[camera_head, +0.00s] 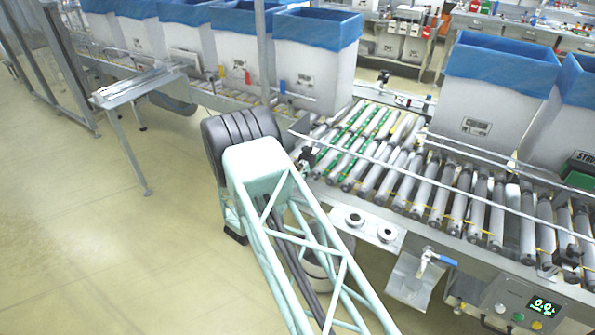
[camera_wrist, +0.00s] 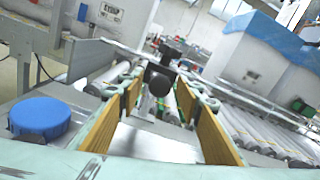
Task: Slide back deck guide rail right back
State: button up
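My gripper (camera_wrist: 160,98) shows in the wrist view with its two tan-padded fingers spread apart and a clear gap between them. A black knob or clamp (camera_wrist: 161,76) sits in line with that gap, at or just beyond the fingertips; the fingers are not closed on it. In the head view a thin metal guide rail (camera_head: 440,185) runs above the rollers along the near side of the conveyor. My arm reaches to the rail's left end, where a small dark part (camera_head: 306,156) shows. My gripper is mostly hidden behind my arm there.
Several white bins with blue liners (camera_head: 495,105) stand along the far side of the roller conveyor (camera_head: 430,190). A blue-handled valve (camera_head: 435,258) and a control panel (camera_head: 530,310) are on the front. A blue round cap (camera_wrist: 40,117) lies left of my fingers.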

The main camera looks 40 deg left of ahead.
jog(key=shift+w, duration=0.2)
grip_shut()
jog(key=s+d, duration=0.1)
jog(key=s, duration=0.8)
jog(key=shift+s+p, duration=0.15)
jog(key=shift+p, duration=0.15)
jog(key=shift+d+f, duration=0.1)
jog(key=shift+f, duration=0.05)
grip_release()
jog(key=shift+s, duration=0.2)
jog(key=shift+w, duration=0.1)
